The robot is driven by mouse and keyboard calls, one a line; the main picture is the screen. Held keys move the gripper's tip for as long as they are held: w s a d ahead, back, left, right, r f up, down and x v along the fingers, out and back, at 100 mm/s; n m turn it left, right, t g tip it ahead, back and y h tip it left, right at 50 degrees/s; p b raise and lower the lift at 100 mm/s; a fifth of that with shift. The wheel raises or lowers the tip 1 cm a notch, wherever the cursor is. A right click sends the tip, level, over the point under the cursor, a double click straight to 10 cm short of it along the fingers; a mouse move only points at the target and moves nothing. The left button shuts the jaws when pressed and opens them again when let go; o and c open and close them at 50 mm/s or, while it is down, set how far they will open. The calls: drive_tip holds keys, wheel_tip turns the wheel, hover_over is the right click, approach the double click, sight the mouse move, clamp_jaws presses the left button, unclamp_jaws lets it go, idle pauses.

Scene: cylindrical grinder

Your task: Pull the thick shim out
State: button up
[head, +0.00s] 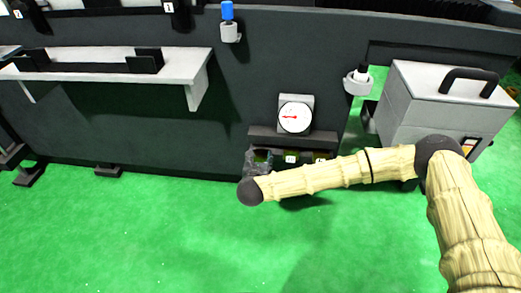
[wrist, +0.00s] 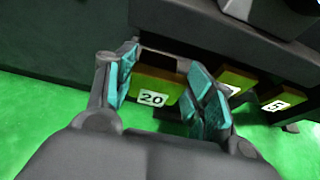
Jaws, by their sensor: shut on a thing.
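The thick shim (wrist: 153,86), a yellow-olive block with a white label reading 20, sits at the left of a row under a dark ledge in the wrist view. My gripper (wrist: 168,95) is shut on it, with teal pads on its left and right sides. The shim's dark upper part lies under the ledge, and its back end is hidden. In the head view my gripper (head: 260,160) is at the left end of the shim row, partly hidden by my arm.
Two thinner labelled shims, a middle one (wrist: 235,80) and a right one (wrist: 280,98), sit right of my gripper. A dial gauge (head: 295,117) stands above the row. A grey box with a handle (head: 440,105) is at the right. Green floor (head: 150,230) is clear in front.

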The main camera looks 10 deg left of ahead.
drive_tip(key=shift+s+f, duration=0.1)
drive_tip(key=shift+s, duration=0.45)
drive_tip(key=o, duration=1.5)
drive_tip(key=shift+c, duration=0.2)
drive_tip(key=shift+s, duration=0.1)
drive_tip(key=v, duration=1.1)
drive_tip(key=shift+s+r, duration=0.3)
drive_tip(key=shift+r, duration=0.05)
